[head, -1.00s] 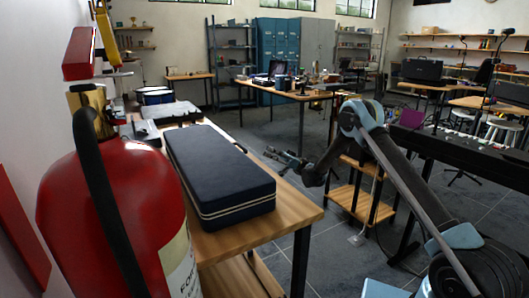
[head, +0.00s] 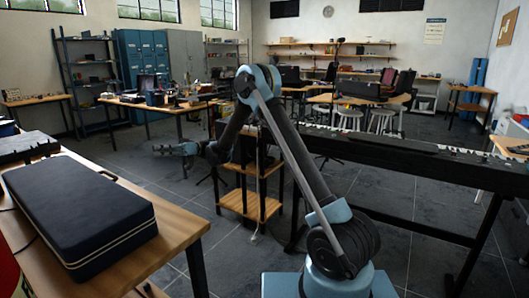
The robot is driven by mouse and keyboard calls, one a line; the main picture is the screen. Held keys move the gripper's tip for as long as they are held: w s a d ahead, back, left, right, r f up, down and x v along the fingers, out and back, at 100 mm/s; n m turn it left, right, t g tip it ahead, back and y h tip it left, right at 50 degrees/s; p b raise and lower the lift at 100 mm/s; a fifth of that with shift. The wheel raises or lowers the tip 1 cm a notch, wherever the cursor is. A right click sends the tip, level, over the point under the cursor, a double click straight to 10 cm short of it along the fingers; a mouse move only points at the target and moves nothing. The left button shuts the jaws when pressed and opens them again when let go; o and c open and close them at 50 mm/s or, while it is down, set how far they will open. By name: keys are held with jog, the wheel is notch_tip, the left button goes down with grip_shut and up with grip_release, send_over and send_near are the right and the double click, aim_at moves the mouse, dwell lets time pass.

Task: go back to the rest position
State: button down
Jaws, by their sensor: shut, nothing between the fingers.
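My gripper (head: 172,150) is at the end of my arm, left of the picture's middle. It is held out over the floor, pointing left, to the right of the wooden table (head: 184,222). It looks small and dark here; its fingers appear shut and nothing shows between them. A dark blue instrument case (head: 82,208) with pale piping lies closed on the wooden table. My gripper is apart from the case and the table.
A long black keyboard (head: 400,153) on a stand runs along the right. A small wooden shelf stand (head: 262,208) is behind my arm. Another worktable (head: 150,104) is farther back. Stools (head: 382,121) stand beyond the keyboard. Open grey floor (head: 120,165) lies between.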

jog(key=s+d+r+m+t+h, duration=0.25)
jog(key=d+m+t, duration=0.3)
jog(key=d, duration=0.85)
jog(key=s+d+r+m+t+h, duration=0.2)
jog(key=s+d+r+m+t, duration=0.25)
jog(key=d, duration=0.85)
jog(key=s+d+f+m+t+h, duration=0.2)
jog(key=s+d+f, duration=0.4)
jog(key=d, duration=0.5)
jog(key=s+d+f+m+t+h, duration=0.2)
jog(key=s+d+f+m+h, duration=0.2)
jog(key=d, duration=0.8)
jog(key=s+d+f+m+t+h, duration=0.2)
jog(key=s+d+f+m+h, duration=0.2)
jog(key=s+d+f, duration=0.5)
jog(key=s+d+m, duration=0.1)
jog(key=d+m, duration=0.1)
jog(key=d, duration=0.1)
jog(key=shift+m, duration=0.4)
